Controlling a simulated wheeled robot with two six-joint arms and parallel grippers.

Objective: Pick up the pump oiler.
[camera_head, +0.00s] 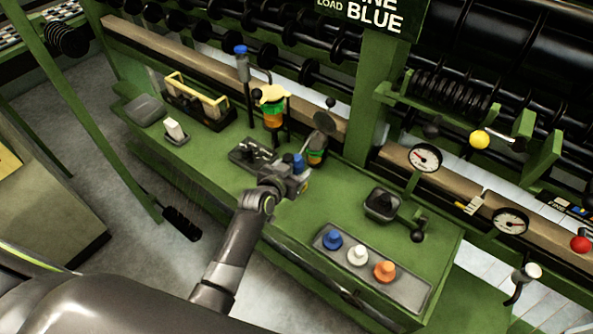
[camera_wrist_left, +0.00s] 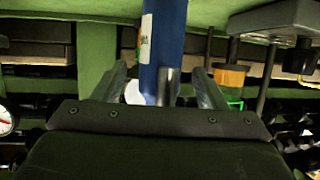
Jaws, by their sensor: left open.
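A blue cylinder with a white label, which looks like the pump oiler (camera_wrist_left: 168,35), stands between the fingers of my left gripper (camera_wrist_left: 158,76) in the left wrist view. A short grey metal part shows at its near end, and its far end runs out of the frame. My left gripper is open, with a finger on each side of it; I cannot tell whether either touches. In the head view my left gripper (camera_head: 293,176) is over the green bench, and a small blue part of the oiler (camera_head: 298,162) shows beside it; the rest is hidden. My right gripper is not in view.
Gauges (camera_head: 425,158) and spool racks stand behind.

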